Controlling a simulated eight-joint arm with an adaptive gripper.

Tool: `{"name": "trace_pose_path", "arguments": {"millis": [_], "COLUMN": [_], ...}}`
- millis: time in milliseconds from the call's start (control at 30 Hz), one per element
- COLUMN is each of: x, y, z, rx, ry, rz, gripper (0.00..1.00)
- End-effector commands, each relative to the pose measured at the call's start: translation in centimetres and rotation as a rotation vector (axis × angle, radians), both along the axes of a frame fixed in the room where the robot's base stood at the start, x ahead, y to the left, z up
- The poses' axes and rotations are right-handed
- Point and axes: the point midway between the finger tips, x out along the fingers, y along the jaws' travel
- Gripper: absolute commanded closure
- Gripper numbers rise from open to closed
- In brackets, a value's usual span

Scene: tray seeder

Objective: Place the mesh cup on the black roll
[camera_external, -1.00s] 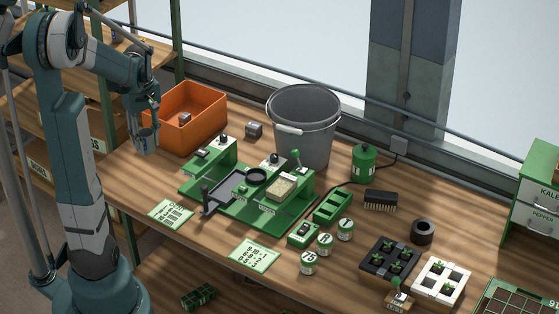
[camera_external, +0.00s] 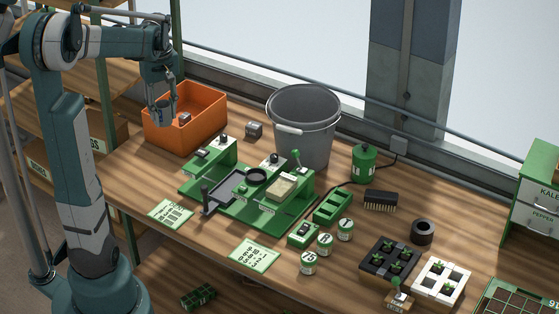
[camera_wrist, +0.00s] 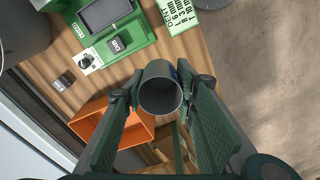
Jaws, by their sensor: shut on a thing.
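The mesh cup (camera_external: 161,115) is a small grey cup held in my gripper (camera_external: 162,101). In the wrist view the cup (camera_wrist: 160,88) is between the two fingers of my gripper (camera_wrist: 160,92), with its round open mouth facing the camera. In the external view it appears in front of or above the left part of the orange bin, clear of the table. The black roll (camera_external: 422,232) is a short dark ring lying on the right part of the table, far from my gripper. The roll is not visible in the wrist view.
The orange bin (camera_external: 208,118) holds a small grey block. A tall grey bucket (camera_external: 303,140), the green seeder (camera_external: 245,212), a green canister (camera_external: 364,163) and a brush (camera_external: 381,199) lie between the cup and the roll. Black (camera_external: 372,268) and white (camera_external: 454,296) seedling trays stand near the roll.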

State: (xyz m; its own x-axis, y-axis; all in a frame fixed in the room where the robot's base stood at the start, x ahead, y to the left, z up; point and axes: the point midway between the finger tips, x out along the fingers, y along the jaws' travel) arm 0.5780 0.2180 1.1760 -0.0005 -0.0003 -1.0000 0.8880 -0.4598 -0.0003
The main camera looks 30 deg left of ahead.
Motion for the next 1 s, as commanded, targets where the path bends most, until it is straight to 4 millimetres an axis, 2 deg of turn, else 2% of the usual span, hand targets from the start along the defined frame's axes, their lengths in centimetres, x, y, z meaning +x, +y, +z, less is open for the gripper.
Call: {"name": "trace_pose_path", "arguments": {"millis": [200, 467, 767, 1000], "x": [4.6, 9.6, 14.9, 18.7], "y": [-3.3, -7.9, -14.2, -19.9], "z": [0.8, 1.4, 2.0, 2.2], "rx": [0.000, 0.000, 0.000, 0.000], "ry": [0.000, 0.000, 0.000, 0.000], "rz": [-0.111, -0.244, -0.399, -0.520], "gripper": [0.83, 0.83, 0.83, 0.83]}}
